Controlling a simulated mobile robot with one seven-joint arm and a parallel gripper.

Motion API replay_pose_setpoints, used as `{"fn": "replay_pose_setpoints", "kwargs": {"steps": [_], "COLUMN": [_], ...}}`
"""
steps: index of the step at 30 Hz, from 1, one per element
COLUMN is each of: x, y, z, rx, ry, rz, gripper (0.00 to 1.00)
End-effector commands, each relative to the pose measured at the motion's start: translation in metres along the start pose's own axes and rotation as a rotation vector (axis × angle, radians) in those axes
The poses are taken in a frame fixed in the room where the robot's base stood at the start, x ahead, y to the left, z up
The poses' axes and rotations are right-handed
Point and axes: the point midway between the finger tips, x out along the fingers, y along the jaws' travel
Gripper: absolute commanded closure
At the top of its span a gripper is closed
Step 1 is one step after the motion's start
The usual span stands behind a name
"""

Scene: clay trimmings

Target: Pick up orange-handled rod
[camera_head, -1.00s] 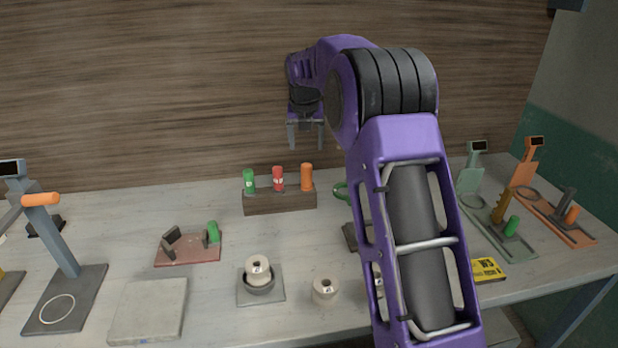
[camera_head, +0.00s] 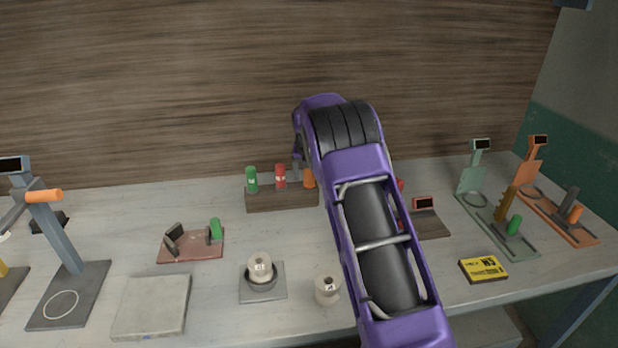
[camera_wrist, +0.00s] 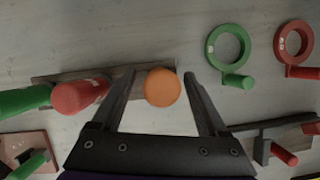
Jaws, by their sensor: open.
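The orange-handled rod (camera_head: 310,179) stands upright at the right end of a dark wooden block (camera_head: 270,198). My arm partly hides it in the head view. In the wrist view its round orange top (camera_wrist: 162,87) lies between the two fingers of my gripper (camera_wrist: 165,85), seen from above. My gripper is open, and gaps show between the handle and both fingers. Whether the fingertips are level with the handle or above it, I cannot tell. A red-handled rod (camera_head: 280,176) and a green-handled rod (camera_head: 252,180) stand in the same block to the left.
The red handle (camera_wrist: 80,96) is close beside my left finger in the wrist view. A green ring (camera_wrist: 228,46) and a red ring (camera_wrist: 294,42) lie to the right. A dark stand with a small screen (camera_head: 424,204) is right of my arm. Front table has several fixtures.

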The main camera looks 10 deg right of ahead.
Motion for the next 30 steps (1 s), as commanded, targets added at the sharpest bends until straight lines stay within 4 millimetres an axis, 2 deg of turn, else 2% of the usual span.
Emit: {"fn": "replay_pose_setpoints", "kwargs": {"steps": [8, 9, 21, 30], "x": [0.0046, 0.0046, 0.0045, 0.0039], "y": [-0.0001, -0.0001, -0.0001, 0.0000], "z": [0.0002, 0.0002, 0.0001, 0.0007], "rx": [0.000, 0.000, 0.000, 0.000], "ry": [-0.001, 0.000, 0.000, -0.002], "rz": [0.000, 0.000, 0.000, 0.000], "gripper": [0.23, 0.27, 0.99, 1.00]}}
